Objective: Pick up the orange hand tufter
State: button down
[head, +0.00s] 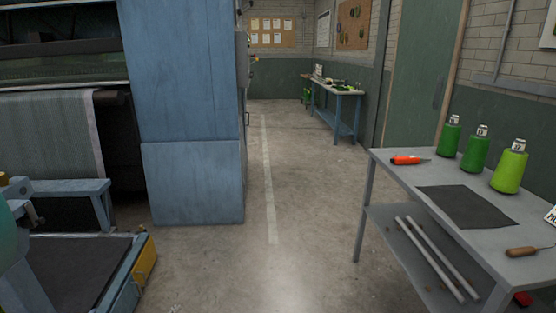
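An orange tool with a dark tip (408,160), which looks like the hand tufter, lies on the grey metal table (400,176) at the right of the head view. It rests near the table's far left corner, beside a flat dark mat and left of the green cones. Nothing touches it that I can see. My gripper does not show in the head view.
Several green yarn cones (475,150) stand along the table's back edge. A dark mat (466,206) and a wooden-handled tool (528,250) lie on top. A large blue machine (190,110) stands left. The concrete aisle (310,210) between is clear.

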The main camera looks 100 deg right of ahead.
aim_at(405, 160)
jog(key=z, duration=5.65)
